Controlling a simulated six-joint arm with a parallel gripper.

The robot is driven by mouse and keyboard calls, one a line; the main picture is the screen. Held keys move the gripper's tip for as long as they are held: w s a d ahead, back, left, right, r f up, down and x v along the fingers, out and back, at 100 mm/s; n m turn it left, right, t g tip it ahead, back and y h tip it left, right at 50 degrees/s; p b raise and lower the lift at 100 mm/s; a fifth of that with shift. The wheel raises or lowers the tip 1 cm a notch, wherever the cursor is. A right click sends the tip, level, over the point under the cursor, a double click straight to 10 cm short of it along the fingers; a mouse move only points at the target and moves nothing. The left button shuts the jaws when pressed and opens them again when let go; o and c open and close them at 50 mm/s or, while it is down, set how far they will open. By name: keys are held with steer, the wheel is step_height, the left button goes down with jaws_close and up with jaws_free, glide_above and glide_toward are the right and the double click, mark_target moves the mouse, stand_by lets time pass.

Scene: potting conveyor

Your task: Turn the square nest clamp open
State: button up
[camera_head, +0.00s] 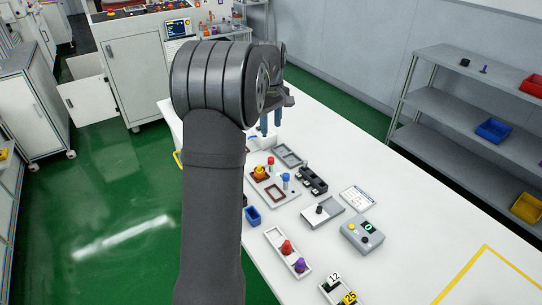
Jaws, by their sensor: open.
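A pale fixture plate (262,184) lies on the white table, right of my arm. A blue-topped post (286,180) and a red-topped post (271,161) stand on the plate. One of these may be the nest's clamp, but its turn position is too small to tell. An orange-yellow piece (260,172) sits at the plate's far left. My gripper (271,127) is open and empty, with blue fingers pointing down, above and beyond the plate. My arm hides part of the table.
A black block (312,181) stands right of the plate, and a grey tray (288,157) lies beyond it. Nearer are a blue bin (253,216), a white rack (283,262) with red and purple knobbed pieces, and a button box (362,236). The table's right side is mostly clear.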

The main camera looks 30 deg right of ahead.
mark_target(271, 158)
step_height(271, 158, down, 13)
steer(key=shift+f, duration=0.15)
jaws_close()
